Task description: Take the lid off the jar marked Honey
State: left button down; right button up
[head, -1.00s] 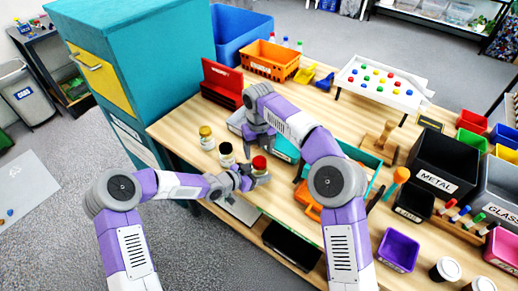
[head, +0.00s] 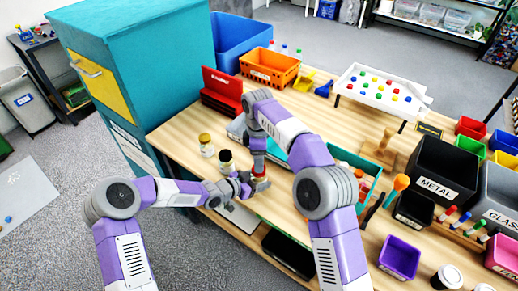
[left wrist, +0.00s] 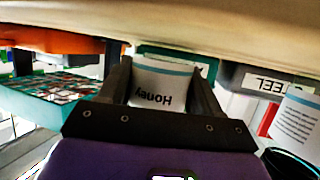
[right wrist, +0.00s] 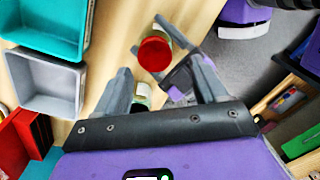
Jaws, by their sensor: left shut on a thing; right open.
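The Honey jar, with a white label (left wrist: 160,88), is between my left gripper's fingers in the left wrist view, where the lettering appears upside down. My left gripper (head: 248,184) is shut on the jar's body from the side; the jar stands upright near the table's front edge. Its red lid (right wrist: 155,53) is on top, also partly visible in the head view (head: 260,167). My right gripper (right wrist: 160,82) is open and points down over the lid. The lid shows between and beyond its fingertips; whether they touch it I cannot tell.
A gold-lidded jar (head: 206,144) and a black-lidded jar (head: 226,160) stand left of the Honey jar. A red box (head: 221,92) and an orange crate (head: 270,67) are behind. A black METAL bin (head: 442,168) stands at right.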

jog(key=m, duration=0.6)
jog(key=shift+r, duration=0.4)
jog(key=m, duration=0.4)
jog(key=shift+w+r, duration=0.1)
jog(key=shift+r, duration=0.15)
jog(key=m, duration=0.3)
jog(key=r+m, duration=0.1)
jog(key=m, duration=0.6)
jog(key=shift+w+r+t, duration=0.15)
jog(key=shift+r+t, duration=0.15)
jog(key=shift+r, duration=0.05)
jog(key=shift+f, duration=4)
